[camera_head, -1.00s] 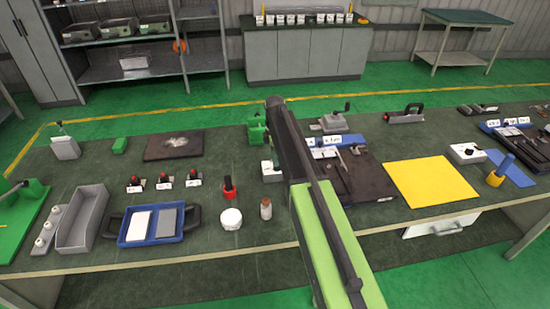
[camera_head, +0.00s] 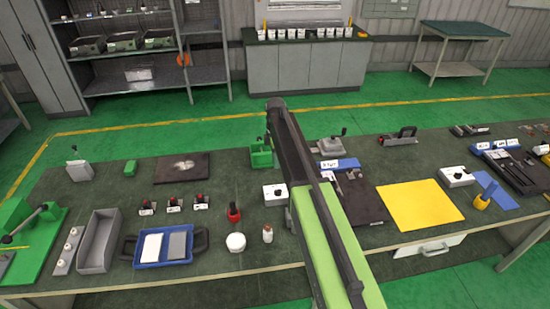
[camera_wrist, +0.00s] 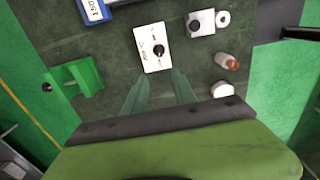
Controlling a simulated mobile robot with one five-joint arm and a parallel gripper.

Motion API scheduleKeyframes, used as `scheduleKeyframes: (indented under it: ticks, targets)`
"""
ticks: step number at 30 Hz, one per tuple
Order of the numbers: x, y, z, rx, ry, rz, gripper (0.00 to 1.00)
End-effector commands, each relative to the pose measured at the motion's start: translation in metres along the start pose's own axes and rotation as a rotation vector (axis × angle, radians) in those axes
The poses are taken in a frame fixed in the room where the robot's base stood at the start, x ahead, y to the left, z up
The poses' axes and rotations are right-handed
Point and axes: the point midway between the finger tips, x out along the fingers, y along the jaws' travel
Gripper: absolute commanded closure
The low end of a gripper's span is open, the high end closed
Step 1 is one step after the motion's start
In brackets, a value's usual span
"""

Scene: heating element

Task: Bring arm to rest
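My arm reaches forward over the green workbench (camera_head: 290,225) in the head view, its dark and lime-green link crossing the middle of the picture. My gripper is hidden there behind the link. In the wrist view, my gripper (camera_wrist: 160,75) shows two slim green fingers standing apart with nothing between them. A white box with a black knob (camera_wrist: 153,48) lies just beyond the fingertips. I cannot tell the exact height of the fingers above the bench.
A green holder (camera_head: 261,155), white jar (camera_head: 235,241), small bottle (camera_head: 267,233), blue tray (camera_head: 127,250) and grey bin (camera_head: 98,242) stand on the bench. A yellow mat (camera_head: 420,205) lies right of my arm. Green floor (camera_head: 230,113) is clear behind the bench.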

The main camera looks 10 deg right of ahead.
Motion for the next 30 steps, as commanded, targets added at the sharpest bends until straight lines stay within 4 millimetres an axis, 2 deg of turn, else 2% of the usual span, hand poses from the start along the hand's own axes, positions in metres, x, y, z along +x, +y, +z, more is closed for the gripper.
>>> scheduleKeyframes:
  ticks: [5,8,11,16,20,23,27,30]
  targets:
    - [0.000,0.000,0.000,0.000,0.000,0.000,0.67]
    - [0.013,0.000,0.001,0.001,0.000,0.000,0.67]
    - [0.038,-0.006,0.004,0.005,0.000,0.000,0.67]
    - [0.080,-0.068,0.009,0.045,0.000,0.000,0.67]
    - [0.106,-0.121,0.012,0.214,0.000,0.000,0.67]
    - [0.126,-0.172,0.014,0.438,0.001,0.000,0.67]
    - [0.140,-0.248,0.015,0.887,0.001,0.001,0.67]
    - [0.135,-0.276,0.015,1.189,0.002,0.001,0.67]
